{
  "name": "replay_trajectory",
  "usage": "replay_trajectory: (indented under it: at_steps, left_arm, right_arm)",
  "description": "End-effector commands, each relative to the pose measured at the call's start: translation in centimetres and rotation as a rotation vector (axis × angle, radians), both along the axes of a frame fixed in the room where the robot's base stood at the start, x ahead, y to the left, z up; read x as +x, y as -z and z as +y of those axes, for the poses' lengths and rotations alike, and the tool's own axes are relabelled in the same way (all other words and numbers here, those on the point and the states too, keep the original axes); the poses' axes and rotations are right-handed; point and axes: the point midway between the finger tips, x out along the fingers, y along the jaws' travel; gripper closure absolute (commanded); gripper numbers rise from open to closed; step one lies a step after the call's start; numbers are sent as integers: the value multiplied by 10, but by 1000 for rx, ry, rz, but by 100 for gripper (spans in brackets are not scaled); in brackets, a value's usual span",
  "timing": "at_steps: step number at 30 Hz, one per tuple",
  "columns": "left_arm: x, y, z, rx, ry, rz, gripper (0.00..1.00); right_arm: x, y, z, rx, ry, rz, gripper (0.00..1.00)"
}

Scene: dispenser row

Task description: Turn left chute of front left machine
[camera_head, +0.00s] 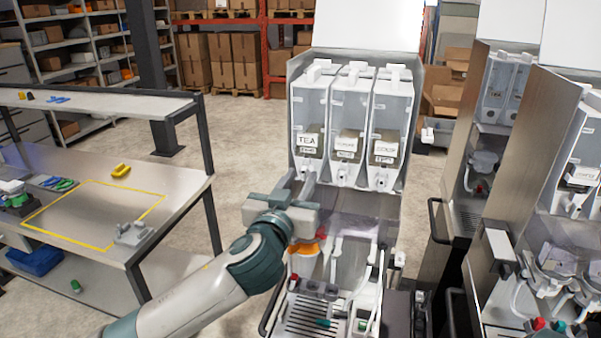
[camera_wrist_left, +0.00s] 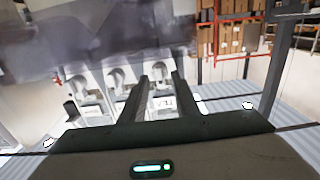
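The front left machine (camera_head: 350,130) has three clear canisters side by side with white chutes at their lower fronts. The left canister (camera_head: 309,115) bears a TEA label. My left gripper (camera_head: 298,180) points up at the lower front of that canister. In the wrist view, which is upside down, its two fingers (camera_wrist_left: 161,77) stand apart, with the TEA label (camera_wrist_left: 163,103) between them. The chute appears near the fingertips, but I cannot tell whether they touch it. My right gripper is not in view.
Below the canisters are an orange part (camera_head: 304,248), white tubes and a drip grille (camera_head: 312,315). More dispensers (camera_head: 490,150) stand at the right. A workbench (camera_head: 110,215) with a yellow outline is at the left. Open floor lies behind the bench.

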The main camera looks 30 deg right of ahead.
Motion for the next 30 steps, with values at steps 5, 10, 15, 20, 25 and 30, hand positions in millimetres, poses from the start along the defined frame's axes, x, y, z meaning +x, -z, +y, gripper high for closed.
replay_trajectory:
  at_steps: [5, 10, 15, 20, 25, 30]
  left_arm:
    - [5, 0, -5, 1, 0, 1, 72]
    - [5, 0, -6, 0, 0, 0, 72]
    - [5, 0, -5, 0, 0, 0, 84]
    - [5, 0, -5, 0, 0, 0, 100]
    - [5, 0, -5, 3, 0, -2, 100]
    - [5, 1, -5, 18, -1, -21, 100]
  right_arm:
    - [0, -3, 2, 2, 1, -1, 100]
    - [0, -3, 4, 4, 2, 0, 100]
    - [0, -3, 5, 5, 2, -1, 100]
    - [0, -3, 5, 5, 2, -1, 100]
    - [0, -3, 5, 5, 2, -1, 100]
    - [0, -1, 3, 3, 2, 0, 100]
